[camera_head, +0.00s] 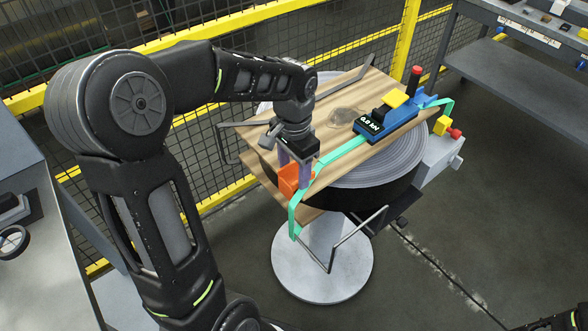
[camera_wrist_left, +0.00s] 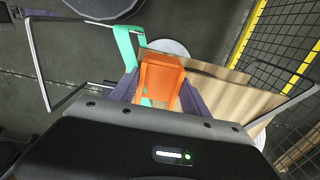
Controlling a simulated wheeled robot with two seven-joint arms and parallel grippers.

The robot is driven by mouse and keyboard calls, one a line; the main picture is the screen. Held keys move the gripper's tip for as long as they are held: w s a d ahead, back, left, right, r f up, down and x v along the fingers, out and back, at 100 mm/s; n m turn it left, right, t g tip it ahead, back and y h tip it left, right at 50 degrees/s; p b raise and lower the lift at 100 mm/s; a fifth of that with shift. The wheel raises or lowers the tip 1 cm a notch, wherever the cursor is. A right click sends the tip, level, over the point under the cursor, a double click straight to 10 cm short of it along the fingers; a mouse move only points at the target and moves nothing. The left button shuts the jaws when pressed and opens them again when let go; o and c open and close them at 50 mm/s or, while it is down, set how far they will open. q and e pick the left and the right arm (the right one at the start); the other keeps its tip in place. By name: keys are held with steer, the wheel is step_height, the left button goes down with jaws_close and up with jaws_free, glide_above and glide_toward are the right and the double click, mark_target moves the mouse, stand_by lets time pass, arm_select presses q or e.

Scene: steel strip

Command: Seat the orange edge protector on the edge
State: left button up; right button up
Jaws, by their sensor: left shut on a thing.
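The orange edge protector (camera_head: 287,184) is held between the fingers of my left gripper (camera_head: 297,174), at the near left edge of the wooden board (camera_head: 240,128). In the left wrist view the protector (camera_wrist_left: 161,76) sits between the two purple-grey fingers (camera_wrist_left: 160,92). The green strap (camera_head: 340,157) runs across the board and bends down over this edge beside the protector. In the wrist view the strap (camera_wrist_left: 124,45) passes next to and partly behind the protector. I cannot tell whether the protector touches the board. My right gripper is not in view.
A blue strapping tool (camera_head: 385,122) with a display sits on the strap. The board lies on a grey coil (camera_head: 392,165) above a round pedestal (camera_head: 322,268). Bent metal bars (camera_head: 357,238) stick out around it. A yellow-framed mesh fence stands behind, and a workbench (camera_head: 520,90) at right.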

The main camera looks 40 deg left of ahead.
arm_select(q)
steer(key=shift+f, duration=0.2)
stand_by(0.3)
steer(key=o, duration=1.4)
steer(key=shift+o, duration=0.2)
steer(key=shift+r, duration=0.15)
step_height(320, 180, up, 8)
steer(key=shift+f+b, duration=0.2)
steer(key=shift+b, duration=0.1)
